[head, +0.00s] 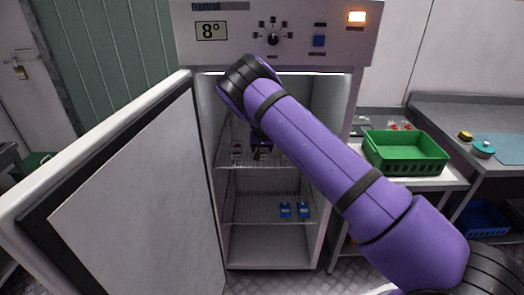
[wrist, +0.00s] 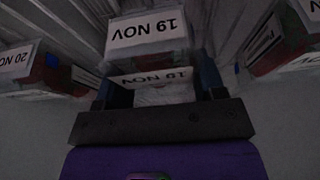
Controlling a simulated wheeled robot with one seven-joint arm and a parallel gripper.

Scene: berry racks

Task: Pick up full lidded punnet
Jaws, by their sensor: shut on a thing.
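My gripper (wrist: 165,92) is shut on a lidded punnet (wrist: 166,80) whose label reads "19 NOV", upside down in the wrist view. Another label with "19 NOV" shows just beyond it on a punnet (wrist: 148,32). I cannot tell how full the held punnet is. In the head view my gripper (head: 260,150) is inside the open fridge at the upper shelf, mostly hidden by my arm. A punnet with red contents (head: 237,150) stands to its left on that shelf.
A punnet labelled "20 NOV" (wrist: 20,62) is at left in the wrist view, another labelled punnet (wrist: 270,45) at right. The fridge door (head: 130,190) stands open at left. Two blue items (head: 294,210) are on a lower shelf. A green crate (head: 405,152) stands at right.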

